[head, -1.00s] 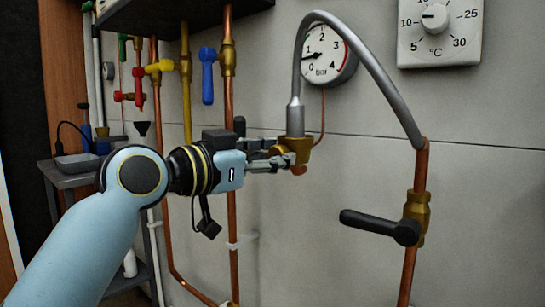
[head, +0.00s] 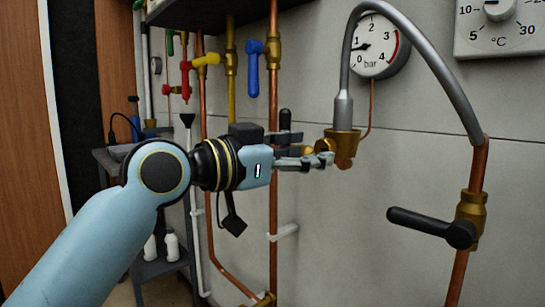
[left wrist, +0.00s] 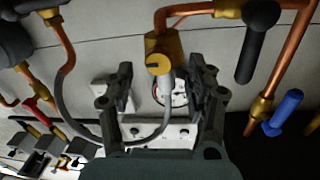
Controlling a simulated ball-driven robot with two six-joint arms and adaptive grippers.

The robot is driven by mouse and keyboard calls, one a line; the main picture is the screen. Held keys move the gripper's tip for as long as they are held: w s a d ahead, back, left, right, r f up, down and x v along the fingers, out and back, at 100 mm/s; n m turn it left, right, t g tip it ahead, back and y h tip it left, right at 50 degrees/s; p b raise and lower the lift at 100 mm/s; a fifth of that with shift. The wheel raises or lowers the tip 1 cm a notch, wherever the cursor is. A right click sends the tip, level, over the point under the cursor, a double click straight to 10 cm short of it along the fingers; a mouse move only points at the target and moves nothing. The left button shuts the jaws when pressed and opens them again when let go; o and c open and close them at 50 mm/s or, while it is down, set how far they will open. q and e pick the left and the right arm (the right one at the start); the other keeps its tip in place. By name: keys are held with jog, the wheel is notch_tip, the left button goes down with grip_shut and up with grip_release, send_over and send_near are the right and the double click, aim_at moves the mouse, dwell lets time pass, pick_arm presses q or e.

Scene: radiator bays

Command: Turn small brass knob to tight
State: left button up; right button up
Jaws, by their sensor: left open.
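The small brass knob (left wrist: 158,65) is a round brass disc with a dark slot, in front of a brass block (left wrist: 164,43) in the left wrist view. In the head view the brass fitting (head: 347,146) sits at the lower end of a grey hose; its knob is hard to tell apart there. My left gripper (head: 326,158) is open just left of the fitting. In the left wrist view its two dark fingers (left wrist: 160,88) stand apart, with the knob between and just beyond them. Nothing is held. My right gripper is not in view.
The grey hose (head: 431,48) arches to a copper pipe with a black-handled valve (head: 425,223) at right. A pressure gauge (head: 378,47) is above the fitting. Copper pipes and a blue-handled valve (head: 253,68) are behind my arm. The wall below the fitting is clear.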

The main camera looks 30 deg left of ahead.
pick_arm(q)
jog(key=v, duration=0.8)
jog(key=shift+s+a, duration=0.15)
jog(key=shift+s, duration=0.2)
